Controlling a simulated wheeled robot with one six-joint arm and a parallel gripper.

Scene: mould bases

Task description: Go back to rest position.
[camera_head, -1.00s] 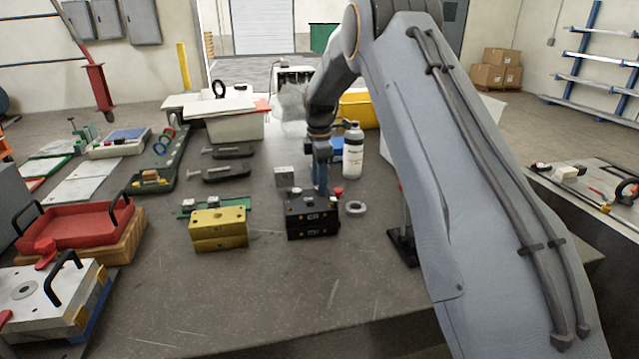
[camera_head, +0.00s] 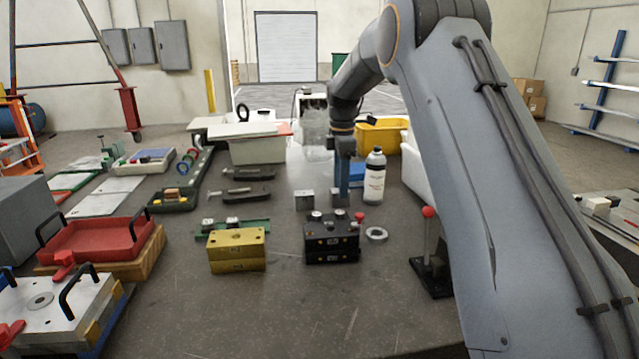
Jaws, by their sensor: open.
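My gripper (camera_head: 341,188) hangs from my grey arm, with its blue fingers pointing down behind the black mould base (camera_head: 332,240). It is open, and I see nothing held in it. Its fingertips are near a small grey block (camera_head: 338,198); I cannot tell whether they touch. A second small grey block (camera_head: 304,200) stands just left of it. The black mould base sits on the table with small round parts on top and a red knob (camera_head: 359,217) at its right. A yellow mould base (camera_head: 237,250) stands to its left.
A white bottle (camera_head: 374,178) stands close right of my gripper. A grey ring (camera_head: 376,234) and a red-knobbed post (camera_head: 428,240) are to the right. Black clamps (camera_head: 247,174), a red tray (camera_head: 95,247) and a white bin (camera_head: 258,149) stand left. The table's front middle is clear.

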